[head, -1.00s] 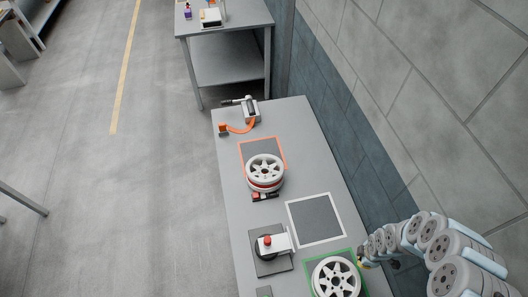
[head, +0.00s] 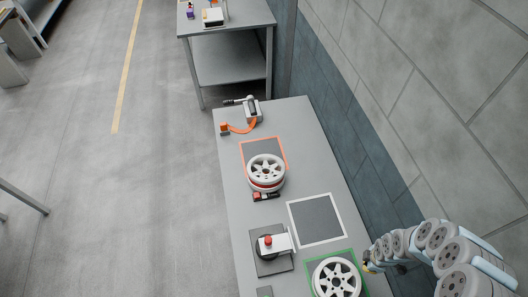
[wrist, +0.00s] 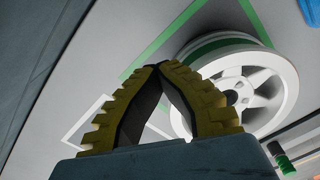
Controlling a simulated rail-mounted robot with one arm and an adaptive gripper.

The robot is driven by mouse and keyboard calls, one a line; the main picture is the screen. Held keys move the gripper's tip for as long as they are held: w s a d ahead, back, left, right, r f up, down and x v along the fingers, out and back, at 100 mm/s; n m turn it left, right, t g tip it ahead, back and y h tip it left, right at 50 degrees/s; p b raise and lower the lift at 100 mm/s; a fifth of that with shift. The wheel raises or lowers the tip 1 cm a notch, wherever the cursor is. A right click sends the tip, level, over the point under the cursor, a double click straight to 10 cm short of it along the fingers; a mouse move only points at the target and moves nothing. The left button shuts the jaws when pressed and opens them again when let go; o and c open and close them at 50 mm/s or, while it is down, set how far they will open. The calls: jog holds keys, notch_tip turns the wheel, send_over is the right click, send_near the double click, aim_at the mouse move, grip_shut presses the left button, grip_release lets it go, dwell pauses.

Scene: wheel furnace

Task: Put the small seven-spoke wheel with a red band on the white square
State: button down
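A pale wheel with a red band (head: 266,174) sits on the orange-red outlined square (head: 262,145), at its near part; its spokes are too small to count surely. The white square (head: 292,222) is empty and lies nearer, to the right of that wheel. Another pale wheel (head: 337,278) sits on the green square (head: 311,264); in the wrist view this wheel (wrist: 272,95) shows a green band. My gripper (head: 367,262) is at the table's right side, beside the green square. In the wrist view my gripper (wrist: 158,66) has its fingertips together, with nothing between them.
A black base with a red button (head: 268,243) stands left of the white square. A small red-and-black item (head: 266,196) lies by the red-banded wheel. An orange-and-grey device (head: 240,127) is at the far end. The wall (head: 385,165) runs along the right.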

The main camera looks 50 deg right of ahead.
jog(key=shift+s+a, duration=0.15)
jog(key=shift+s, duration=1.2)
jog(key=shift+s+a, duration=0.1)
jog(key=shift+s, duration=1.2)
jog(key=shift+f+b, duration=1.35)
jog(key=shift+f, duration=0.35)
dwell(1.5)
jog(key=c, duration=1.4)
grip_release()
jog(key=shift+c, duration=0.2)
jog(key=shift+r, duration=0.15)
